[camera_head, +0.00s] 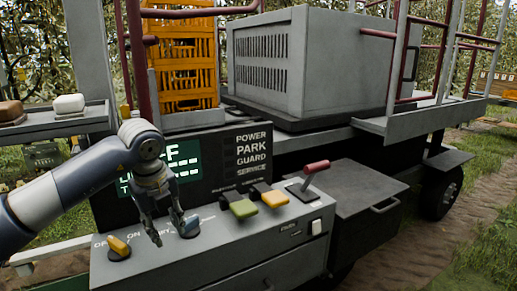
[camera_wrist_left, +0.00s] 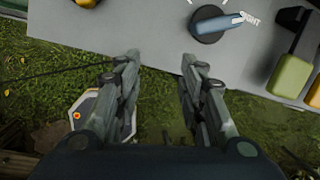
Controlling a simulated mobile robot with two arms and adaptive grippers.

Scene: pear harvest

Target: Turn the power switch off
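A grey control panel (camera_head: 235,244) carries an orange-yellow knob (camera_head: 119,247) at its left end, beside lettering that reads partly as OFF and ON. A blue knob (camera_head: 190,228) sits to its right, partly behind my fingers. My left gripper (camera_head: 172,236) is open and empty over the panel, between the two knobs in the head view. In the left wrist view the gripper (camera_wrist_left: 160,57) points at the panel's front edge; the blue knob (camera_wrist_left: 210,24) is up and right, and the orange-yellow knob (camera_wrist_left: 88,3) is cut off at the top. My right gripper is not in view.
A dark display (camera_head: 188,158) stands behind, partly hidden by my arm. Grass lies below the panel's front edge.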

